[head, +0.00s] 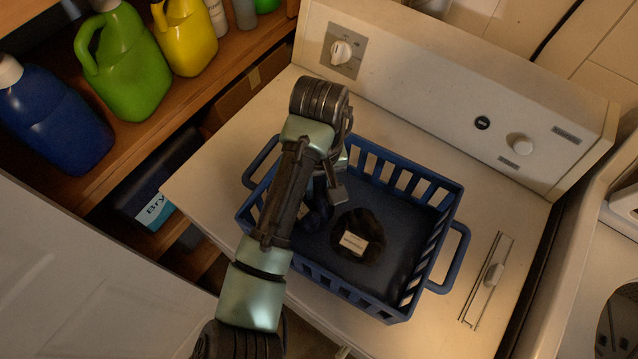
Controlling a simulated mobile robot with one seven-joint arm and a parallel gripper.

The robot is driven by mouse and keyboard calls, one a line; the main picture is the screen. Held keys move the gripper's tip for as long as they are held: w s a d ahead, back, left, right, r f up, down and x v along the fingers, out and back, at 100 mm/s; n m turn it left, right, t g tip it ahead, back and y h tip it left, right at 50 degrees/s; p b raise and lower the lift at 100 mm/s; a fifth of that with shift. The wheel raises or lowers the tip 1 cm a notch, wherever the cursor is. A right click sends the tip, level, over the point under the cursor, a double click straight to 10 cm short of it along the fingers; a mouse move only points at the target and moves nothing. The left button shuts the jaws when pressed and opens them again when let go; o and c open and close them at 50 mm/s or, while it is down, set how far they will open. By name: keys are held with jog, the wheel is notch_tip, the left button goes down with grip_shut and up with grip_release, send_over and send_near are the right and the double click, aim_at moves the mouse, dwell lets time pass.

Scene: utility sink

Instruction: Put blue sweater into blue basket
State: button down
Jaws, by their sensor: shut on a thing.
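The blue basket (452,205) stands on top of the white appliance, with slotted walls and a handle loop on each side. My gripper (327,192) points down inside the basket's outline, towards its left side, and is largely hidden by my arm. It is shut on a dark blue bundle, which looks like the blue sweater (316,212). Most of the bundle is behind my arm, and I cannot tell whether it touches the basket floor. A dark round item (372,222) with a white label lies in the middle of the basket.
The appliance's control panel (440,80) with knobs rises behind the basket. A wooden shelf at upper left holds blue (50,115), green (125,65) and yellow (187,38) jugs. A white door or panel (80,280) is at lower left. The appliance top is bare around the basket.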

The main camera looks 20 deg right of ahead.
jog(key=shift+f, duration=0.2)
jog(key=c, duration=0.6)
grip_release()
jog(key=shift+c, duration=0.2)
jog(key=shift+r, duration=0.15)
notch_tip(320, 180, up, 12)
jog(key=p, duration=0.3)
jog(key=shift+p, duration=0.3)
